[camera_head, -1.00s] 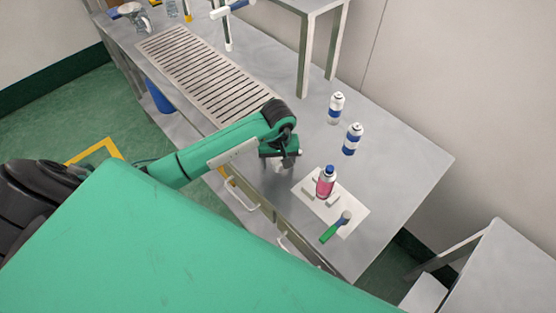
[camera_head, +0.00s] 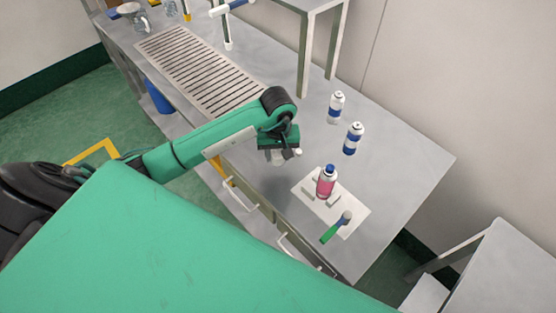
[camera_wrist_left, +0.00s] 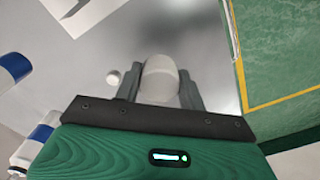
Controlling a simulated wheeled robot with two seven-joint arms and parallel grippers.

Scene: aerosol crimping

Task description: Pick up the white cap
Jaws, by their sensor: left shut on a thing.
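The white cap (camera_wrist_left: 161,80) is between the two fingers of my left gripper (camera_wrist_left: 163,88) in the left wrist view. The gripper is shut on it. In the head view my left gripper (camera_head: 279,154) hangs above the steel table, left of the white plate, and the pale cap (camera_head: 276,159) shows under it, partly hidden. A small round white piece (camera_wrist_left: 112,78) shows just outside the fingers in the left wrist view. My right gripper is not in view.
A pink bottle with a blue top (camera_head: 326,182) stands on the white plate (camera_head: 349,207). A green-handled tool (camera_head: 335,228) lies on the plate's near corner. Two blue-and-white cans (camera_head: 336,108) (camera_head: 352,139) stand farther back. A slotted grate (camera_head: 198,72) lies at the left.

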